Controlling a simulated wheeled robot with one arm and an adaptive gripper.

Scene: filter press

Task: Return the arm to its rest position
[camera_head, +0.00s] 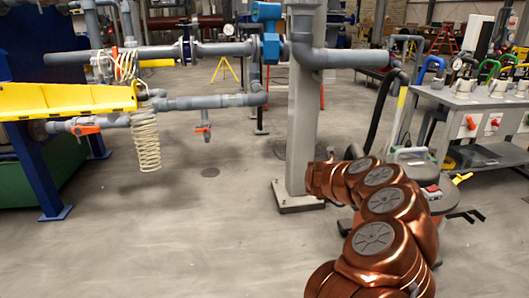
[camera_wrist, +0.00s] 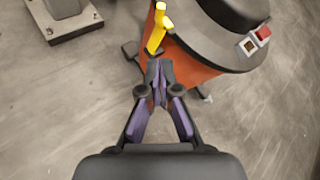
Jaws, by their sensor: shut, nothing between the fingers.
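My gripper (camera_wrist: 159,75) is in the middle of the wrist view, with its fingertips together and nothing between them. It points down toward an orange and dark grey machine (camera_wrist: 195,70) on the floor; the fingertips overlap the machine in the picture, and I cannot tell the gap. My copper-coloured arm (camera_head: 380,240) reaches up from the lower right of the head view. The gripper itself is hidden behind the arm links there.
A grey post (camera_head: 302,110) on a base plate stands just beyond my arm. A workbench (camera_head: 470,100) with valves and coloured handles is at the right. Pipes and a yellow tray (camera_head: 65,100) are at the left. The floor (camera_head: 170,240) at the front left is clear.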

